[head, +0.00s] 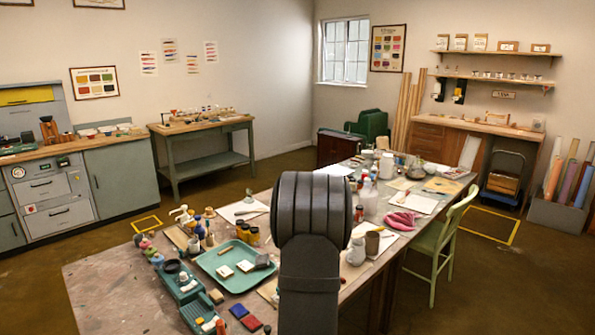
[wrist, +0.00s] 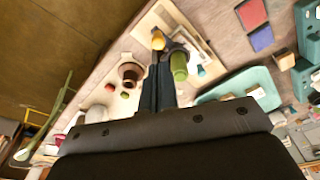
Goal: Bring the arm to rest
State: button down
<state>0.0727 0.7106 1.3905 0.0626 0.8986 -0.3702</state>
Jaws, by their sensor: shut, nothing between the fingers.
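My gripper (wrist: 158,88) shows in the wrist view with its two dark fingers together and nothing between them. It is above the cluttered work table (head: 110,290). A green cylinder (wrist: 179,66) and a yellow-topped item (wrist: 158,40) show close to the fingertips; whether they touch cannot be told. A brown cup (wrist: 131,74) is left of the fingers. In the head view my dark arm stands upright in the middle, and my gripper is hidden behind it.
A green tray (head: 212,262) with small white blocks lies left of my arm. White bottles (head: 368,197) and a pink cloth (head: 402,220) are on its right. A green chair (head: 440,240) stands at the table's right side. The table's near left corner is bare.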

jog(key=shift+f, duration=2.25)
jog(key=s+d+r+n+y, duration=0.1)
jog(key=s+d+r+n, duration=0.2)
jog(key=r, duration=1)
jog(key=s+d+r+n+t+y, duration=0.1)
jog(key=s+d+r+n, duration=0.1)
jog(key=r, duration=1.1)
jog(key=shift+s+d+r+n+y, duration=0.3)
jog(key=shift+s+d+n, duration=0.1)
jog(key=shift+s+d, duration=0.4)
jog(key=c, duration=2.2)
grip_release()
jog(key=shift+d, duration=0.1)
